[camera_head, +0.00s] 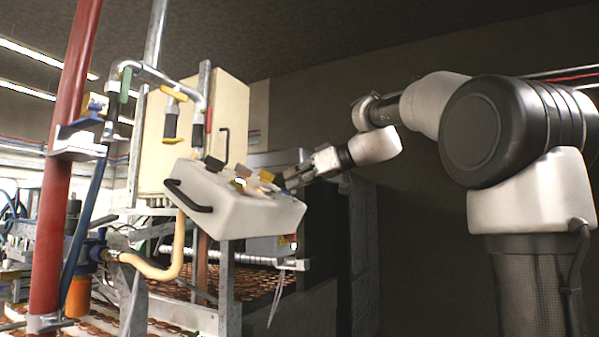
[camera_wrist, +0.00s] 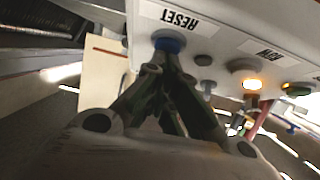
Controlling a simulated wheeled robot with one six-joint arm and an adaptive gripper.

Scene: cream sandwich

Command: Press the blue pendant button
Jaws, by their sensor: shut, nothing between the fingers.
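The pendant is a white tilted box (camera_head: 240,207) with a black handle, left of centre in the head view. In the wrist view, its white panel (camera_wrist: 235,25) fills the upper right. The blue button (camera_wrist: 169,45) sits below an upside-down RESET label. My gripper (camera_wrist: 160,68) is shut and empty, with its fingertips right at the blue button and partly covering it. I cannot tell whether they touch it. In the head view, my gripper (camera_head: 288,181) is at the right end of the pendant's top face, and the blue button cannot be made out there.
A lit amber button (camera_wrist: 252,84) and a greenish button (camera_wrist: 296,89) sit further right on the panel. A dark knob (camera_wrist: 243,65) lies between the blue and amber buttons. A red post (camera_head: 62,170), a cream cabinet (camera_head: 225,115) and a yellow hose (camera_head: 160,272) stand around the pendant.

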